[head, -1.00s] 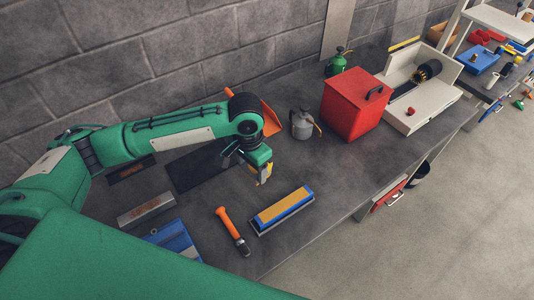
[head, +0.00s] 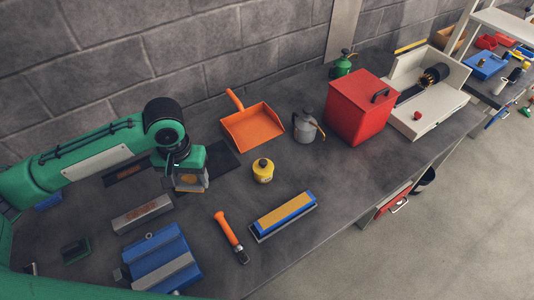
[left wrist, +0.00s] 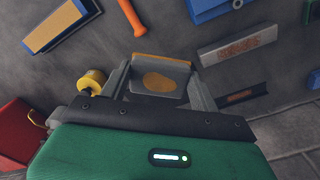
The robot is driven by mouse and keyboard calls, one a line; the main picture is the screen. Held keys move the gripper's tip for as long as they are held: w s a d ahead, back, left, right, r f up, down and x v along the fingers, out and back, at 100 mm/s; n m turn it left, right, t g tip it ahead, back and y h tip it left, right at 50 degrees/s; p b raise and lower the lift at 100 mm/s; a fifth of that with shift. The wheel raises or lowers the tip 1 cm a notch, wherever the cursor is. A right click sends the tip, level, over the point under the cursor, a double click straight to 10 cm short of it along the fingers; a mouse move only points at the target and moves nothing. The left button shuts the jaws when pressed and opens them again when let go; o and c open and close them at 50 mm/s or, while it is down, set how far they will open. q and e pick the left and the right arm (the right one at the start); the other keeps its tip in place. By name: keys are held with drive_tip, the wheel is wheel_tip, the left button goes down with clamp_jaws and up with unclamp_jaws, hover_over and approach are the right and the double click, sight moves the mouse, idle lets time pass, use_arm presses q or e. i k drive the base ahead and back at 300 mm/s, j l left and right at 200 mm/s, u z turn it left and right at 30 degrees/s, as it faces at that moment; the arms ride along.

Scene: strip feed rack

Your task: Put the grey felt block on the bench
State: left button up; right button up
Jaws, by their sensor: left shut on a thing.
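My left gripper (head: 188,180) is shut on a grey block with an orange patch and an orange edge, which I take to be the grey felt block (left wrist: 160,84). In the left wrist view the block sits between the two fingers (left wrist: 160,92). In the head view the block is mostly hidden by the gripper, low over the grey bench (head: 330,200), beside a dark mat (head: 220,160). I cannot tell whether it touches the bench top. My right gripper is not in view.
Near the gripper are a grey bar with a rusty patch (head: 142,214), a yellow pot (head: 263,171), an orange dustpan (head: 254,126) and an orange-handled tool (head: 230,236). A blue vise (head: 160,260) and a blue-and-yellow block (head: 284,215) lie nearer. A red bin (head: 358,105) stands right.

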sight(293, 158)
drive_tip(key=i+l+u, duration=0.15)
drive_tip(key=l, duration=0.2)
drive_tip(key=i+l+u, duration=0.2)
drive_tip(key=l, duration=0.2)
drive_tip(key=i+l+u, duration=0.15)
drive_tip(key=l, duration=0.25)
drive_tip(key=l+u, duration=0.2)
drive_tip(key=l, duration=0.45)
drive_tip(key=i+l, duration=0.1)
drive_tip(key=l, duration=0.15)
